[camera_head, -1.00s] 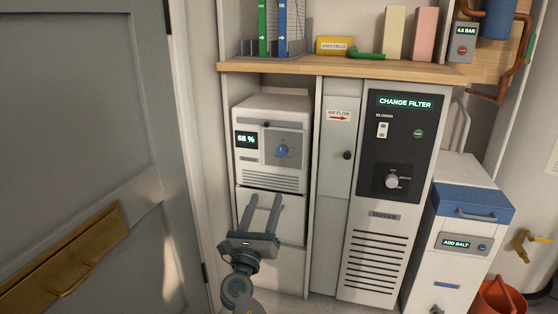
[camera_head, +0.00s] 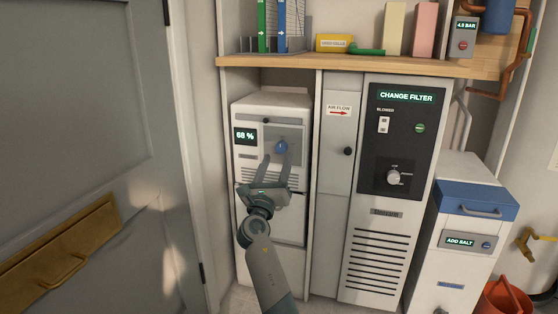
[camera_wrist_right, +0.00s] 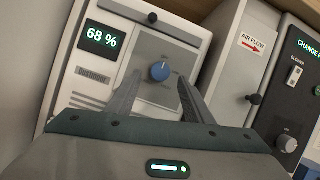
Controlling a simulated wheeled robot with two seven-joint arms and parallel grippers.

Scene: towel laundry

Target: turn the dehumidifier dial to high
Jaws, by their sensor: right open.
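The dehumidifier (camera_head: 272,107) is a white unit in the cabinet bay under the wooden shelf, with a green "68 %" display (camera_head: 245,136). Its blue round dial (camera_head: 281,147) sits on a grey panel and also shows in the right wrist view (camera_wrist_right: 160,70). The dial's pointer setting is too small to tell. My right gripper (camera_head: 274,160) is open in front of the lower part of the panel. In the right wrist view its fingers (camera_wrist_right: 156,88) stand either side of the dial, which appears beyond and between the tips; contact does not show. My left gripper is not in view.
A tall filter unit (camera_head: 388,210) with a "CHANGE FILTER" display and its own knob stands to the right, past a narrow air flow panel (camera_head: 338,170). A salt unit (camera_head: 470,235) is further right. A grey door (camera_head: 90,100) fills the left.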

